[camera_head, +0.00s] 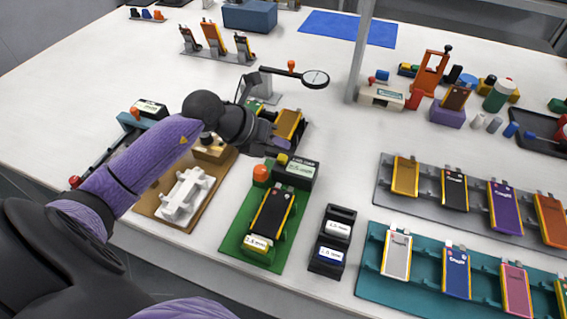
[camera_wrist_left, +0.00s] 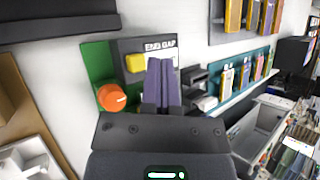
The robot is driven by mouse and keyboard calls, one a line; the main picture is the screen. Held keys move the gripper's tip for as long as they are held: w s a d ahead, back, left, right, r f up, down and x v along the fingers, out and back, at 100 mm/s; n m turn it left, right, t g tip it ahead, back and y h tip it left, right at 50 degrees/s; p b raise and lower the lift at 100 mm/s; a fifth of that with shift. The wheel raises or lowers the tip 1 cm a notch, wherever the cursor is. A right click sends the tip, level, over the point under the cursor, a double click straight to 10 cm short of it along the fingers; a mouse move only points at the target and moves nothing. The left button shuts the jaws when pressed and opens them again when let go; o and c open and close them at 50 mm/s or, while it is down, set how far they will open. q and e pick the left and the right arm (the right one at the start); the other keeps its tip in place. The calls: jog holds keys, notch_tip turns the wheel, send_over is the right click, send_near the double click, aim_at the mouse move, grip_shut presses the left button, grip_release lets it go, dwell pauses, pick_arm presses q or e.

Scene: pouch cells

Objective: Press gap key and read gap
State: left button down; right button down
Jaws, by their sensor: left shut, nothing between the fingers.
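The dark END GAP box (camera_head: 302,178) stands at the back of a green board (camera_head: 233,236). Its display face shows in the head view, but the reading is too small to tell. In the left wrist view the END GAP box (camera_wrist_left: 160,47) has a yellow key (camera_wrist_left: 135,63) on it. An orange knob (camera_head: 261,173) is beside the box; it also shows in the wrist view (camera_wrist_left: 111,97). A black and orange pouch cell (camera_head: 272,212) lies on the green board. My left gripper (camera_head: 282,143) is shut and empty, its purple fingers (camera_wrist_left: 161,82) close by the box, right of the key in the wrist view. Contact cannot be told.
A black stand with white labels (camera_head: 332,240) is right of the green board. Racks of pouch cells, grey (camera_head: 385,196) and teal (camera_head: 375,270), fill the right. A brown board with a white fixture (camera_head: 186,196) is left.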

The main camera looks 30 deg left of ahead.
pick_arm(q)
jog(key=shift+f, duration=0.55)
pick_arm(e)
jog(key=shift+s+d+f, duration=0.15)
jog(key=shift+s+f, duration=0.1)
jog(key=shift+s, duration=0.3)
jog(key=shift+w, duration=0.3)
jog(key=shift+w, duration=0.35)
jog(key=shift+s, duration=0.3)
jog(key=shift+s, duration=0.25)
